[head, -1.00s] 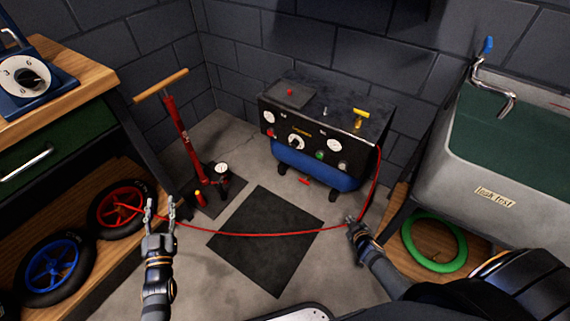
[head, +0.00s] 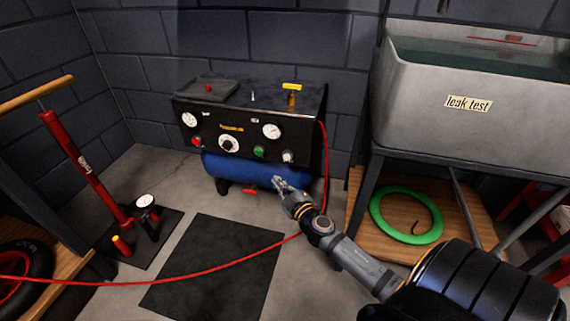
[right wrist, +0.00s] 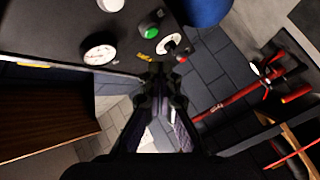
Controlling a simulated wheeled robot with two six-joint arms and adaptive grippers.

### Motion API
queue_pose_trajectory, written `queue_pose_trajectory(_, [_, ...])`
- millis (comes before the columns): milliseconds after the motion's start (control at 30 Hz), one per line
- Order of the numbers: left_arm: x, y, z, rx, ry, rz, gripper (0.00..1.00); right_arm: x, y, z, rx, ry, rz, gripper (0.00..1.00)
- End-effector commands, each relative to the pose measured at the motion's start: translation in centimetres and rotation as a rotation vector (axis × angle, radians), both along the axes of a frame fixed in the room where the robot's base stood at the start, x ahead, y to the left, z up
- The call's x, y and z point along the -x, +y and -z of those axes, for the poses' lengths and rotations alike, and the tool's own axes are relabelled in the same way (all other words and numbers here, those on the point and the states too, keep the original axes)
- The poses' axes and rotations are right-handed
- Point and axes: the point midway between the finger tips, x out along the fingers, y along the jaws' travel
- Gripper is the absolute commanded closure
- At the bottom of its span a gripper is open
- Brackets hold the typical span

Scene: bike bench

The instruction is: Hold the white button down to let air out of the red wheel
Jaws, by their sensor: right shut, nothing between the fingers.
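The white button (head: 287,157) is at the lower right of the compressor's black front panel (head: 232,116), right of a green button (head: 258,152). In the right wrist view, a white round part at the top edge (right wrist: 110,4) looks like that button. My right gripper (head: 277,181) is shut and empty, just below the white button in the picture, before the blue tank; I see no contact. It also shows in the right wrist view (right wrist: 156,72). The red wheel (head: 22,278) lies at the lower left, partly cut off. My left gripper is out of view.
A red hose (head: 215,268) runs from the compressor's right side across the floor toward the wheel. Gauges, a dial (head: 229,144) and a red button (head: 196,141) share the panel. A red pump (head: 88,170) stands left; a sink (head: 450,110) stands right.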

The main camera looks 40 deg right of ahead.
Motion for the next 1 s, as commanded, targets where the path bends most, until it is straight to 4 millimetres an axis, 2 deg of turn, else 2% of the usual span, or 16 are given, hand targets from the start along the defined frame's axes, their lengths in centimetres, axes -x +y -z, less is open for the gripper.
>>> queue_pose_trajectory(367, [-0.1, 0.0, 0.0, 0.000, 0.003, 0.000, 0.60, -0.6, -0.7, 0.0, 0.003, 0.001, 0.001, 1.00])
queue_pose_trajectory(700, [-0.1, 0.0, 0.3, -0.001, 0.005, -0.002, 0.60, -3.7, -4.4, 0.0, 0.003, 0.001, 0.002, 1.00])
queue_pose_trajectory(1000, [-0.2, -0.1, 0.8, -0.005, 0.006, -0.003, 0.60, -5.5, -6.5, 0.1, 0.000, 0.002, 0.001, 1.00])
